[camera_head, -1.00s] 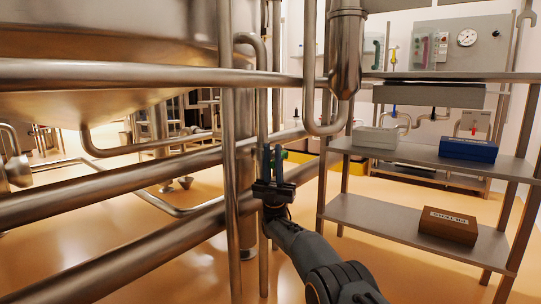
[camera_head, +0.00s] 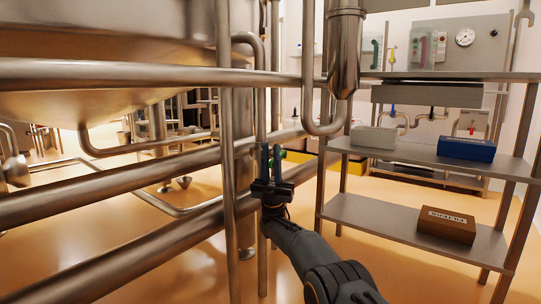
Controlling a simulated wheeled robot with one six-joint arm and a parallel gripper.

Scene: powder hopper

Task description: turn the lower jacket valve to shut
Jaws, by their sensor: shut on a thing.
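My gripper (camera_head: 271,151) is upright at the thin vertical pipe (camera_head: 262,105), in the middle of the view. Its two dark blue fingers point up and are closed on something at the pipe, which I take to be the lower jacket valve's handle.
A thick vertical post (camera_head: 227,130) stands close left of my gripper, and large horizontal pipes (camera_head: 120,179) cross there. A steel shelf rack (camera_head: 375,212) with boxes stands at the right. Open floor lies between them and around my arm.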

